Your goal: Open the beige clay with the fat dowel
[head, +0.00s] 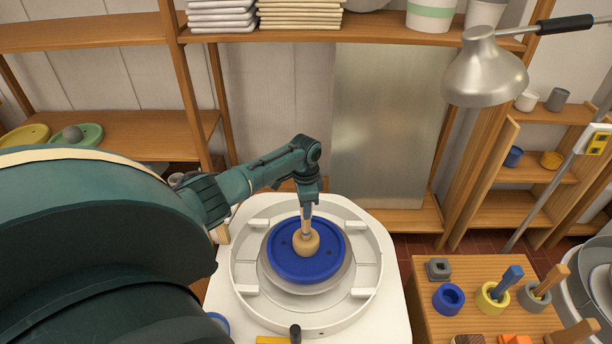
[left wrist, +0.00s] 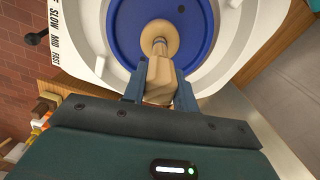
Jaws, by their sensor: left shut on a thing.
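The beige clay (head: 306,244) is a small rounded lump in the middle of the blue disc (head: 284,265) on the pottery wheel. My left gripper (head: 307,206) is above the clay, shut on a light wooden dowel (head: 306,222). The dowel points down, and its lower end meets the top of the clay. In the left wrist view the dowel (left wrist: 159,78) sits between the fingers and its narrow tip lies over the middle of the clay (left wrist: 172,33). How deep the tip sits in the clay I cannot tell. My right gripper is not in view.
The wheel's white splash pan (head: 368,270) surrounds the disc. A wooden stand (head: 420,300) at right holds blue, yellow and grey ring holders, some with tools. A metal lamp (head: 485,70) hangs at upper right. Shelves (head: 100,125) stand behind.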

